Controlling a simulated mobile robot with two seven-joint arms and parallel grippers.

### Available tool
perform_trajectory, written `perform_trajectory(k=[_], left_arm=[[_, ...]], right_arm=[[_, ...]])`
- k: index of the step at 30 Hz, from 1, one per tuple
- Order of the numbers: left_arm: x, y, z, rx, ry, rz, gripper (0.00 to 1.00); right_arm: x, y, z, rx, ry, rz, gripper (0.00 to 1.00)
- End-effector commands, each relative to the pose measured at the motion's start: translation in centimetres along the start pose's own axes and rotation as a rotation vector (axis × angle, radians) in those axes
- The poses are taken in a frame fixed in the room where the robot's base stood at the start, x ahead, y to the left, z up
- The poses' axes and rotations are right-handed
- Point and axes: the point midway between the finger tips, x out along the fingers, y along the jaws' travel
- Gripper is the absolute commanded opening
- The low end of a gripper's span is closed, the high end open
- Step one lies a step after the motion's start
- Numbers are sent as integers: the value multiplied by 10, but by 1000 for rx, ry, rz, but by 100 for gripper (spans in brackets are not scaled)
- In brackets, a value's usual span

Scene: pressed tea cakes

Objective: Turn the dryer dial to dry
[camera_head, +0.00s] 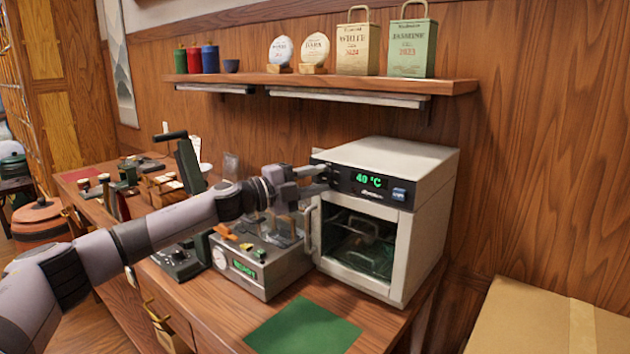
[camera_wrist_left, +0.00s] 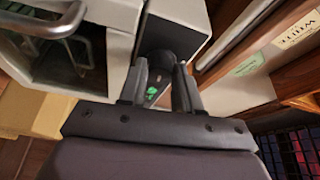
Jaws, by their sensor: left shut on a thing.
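The dryer (camera_head: 430,215) is a white box with a glass door on the right of the bench. Its dark top panel (camera_head: 350,183) has a green display (camera_head: 368,180) reading 40 °C. My left gripper (camera_head: 323,179) is at the left end of this panel. In the left wrist view, its two fingers (camera_wrist_left: 161,72) are shut on the dark round dial (camera_wrist_left: 158,60). In the head view the fingers mostly hide the dial, and I cannot read its setting. My right gripper is out of view.
A metal machine (camera_head: 265,268) with a green display stands left of the dryer, below my left arm. A green mat (camera_head: 303,325) lies in front. A shelf (camera_head: 440,86) with tins and round cakes hangs above. A cardboard box (camera_head: 540,320) is at the lower right.

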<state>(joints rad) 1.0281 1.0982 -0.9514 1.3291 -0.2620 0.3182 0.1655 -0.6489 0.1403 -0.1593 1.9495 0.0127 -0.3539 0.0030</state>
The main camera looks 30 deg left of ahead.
Motion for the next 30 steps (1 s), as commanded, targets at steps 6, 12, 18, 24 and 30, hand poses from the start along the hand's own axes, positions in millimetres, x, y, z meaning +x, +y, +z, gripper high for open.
perform_trajectory(k=[6, 12, 18, 24, 30], left_arm=[[0, -3, 0, 194, 0, 78, 2], [0, -4, -1, 356, 1, 144, 2], [1, -4, -1, 486, 1, 199, 2], [1, -4, -2, 574, 1, 235, 2], [1, -4, -2, 618, 1, 254, 2]], right_arm=[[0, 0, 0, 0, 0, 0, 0], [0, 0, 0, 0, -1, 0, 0], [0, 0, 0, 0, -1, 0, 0], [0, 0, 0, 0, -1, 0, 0], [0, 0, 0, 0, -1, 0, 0]])
